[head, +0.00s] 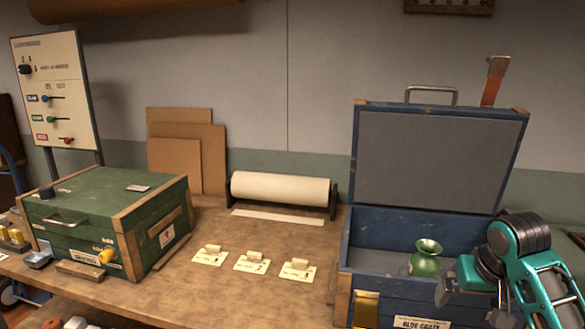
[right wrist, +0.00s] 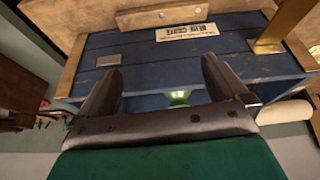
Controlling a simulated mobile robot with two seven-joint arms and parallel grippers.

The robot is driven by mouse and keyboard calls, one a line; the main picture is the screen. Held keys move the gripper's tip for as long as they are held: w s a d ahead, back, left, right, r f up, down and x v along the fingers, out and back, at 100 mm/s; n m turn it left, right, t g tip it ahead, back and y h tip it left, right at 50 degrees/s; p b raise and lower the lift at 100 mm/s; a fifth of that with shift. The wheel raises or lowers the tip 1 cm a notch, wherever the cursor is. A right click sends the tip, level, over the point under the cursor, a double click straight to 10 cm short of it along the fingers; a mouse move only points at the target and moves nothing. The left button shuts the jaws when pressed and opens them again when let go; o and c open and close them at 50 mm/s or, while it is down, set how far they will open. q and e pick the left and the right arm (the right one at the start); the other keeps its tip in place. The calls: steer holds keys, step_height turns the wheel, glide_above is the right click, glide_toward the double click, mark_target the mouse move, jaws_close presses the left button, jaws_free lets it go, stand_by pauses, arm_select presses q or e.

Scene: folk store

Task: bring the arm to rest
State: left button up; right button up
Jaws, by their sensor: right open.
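My right gripper (head: 445,287) is at the lower right of the head view, in front of the open blue crate (head: 365,250). In the right wrist view its two fingers (right wrist: 160,76) stand wide apart with nothing between them, and the crate's blue front (right wrist: 190,55) lies beyond. A small green vase (head: 427,262) stands upright inside the crate, apart from the fingers; part of it shows in the right wrist view (right wrist: 179,97). My teal right arm covers the crate's right end. My left gripper is not in view.
The crate's lid (head: 430,160) stands raised at the back. A closed green box (head: 100,225) sits on the left of the bench. Several paper cards (head: 252,263) lie in the middle, before a paper roll (head: 280,188). The bench front between box and crate is clear.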

steer(key=s+a+f+n, duration=0.3)
steer(key=s+a+f, duration=0.4)
steer(key=s+f, duration=0.4)
steer(key=s+a+f+n+y, duration=0.1)
steer(key=s+a, duration=0.1)
steer(key=s, duration=0.5)
steer(key=s+a+f, duration=0.1)
steer(key=s+a, duration=0.2)
steer(key=s, duration=0.5)
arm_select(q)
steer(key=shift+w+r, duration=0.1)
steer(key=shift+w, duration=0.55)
arm_select(e)
steer(key=w+a+f+t+y, duration=0.2)
steer(key=w+f+t, duration=0.4)
steer(key=f, duration=0.3)
steer(key=shift+w+a+n+t, duration=0.3)
steer(key=shift+w+a+n, duration=0.1)
steer(key=shift+w, duration=0.35)
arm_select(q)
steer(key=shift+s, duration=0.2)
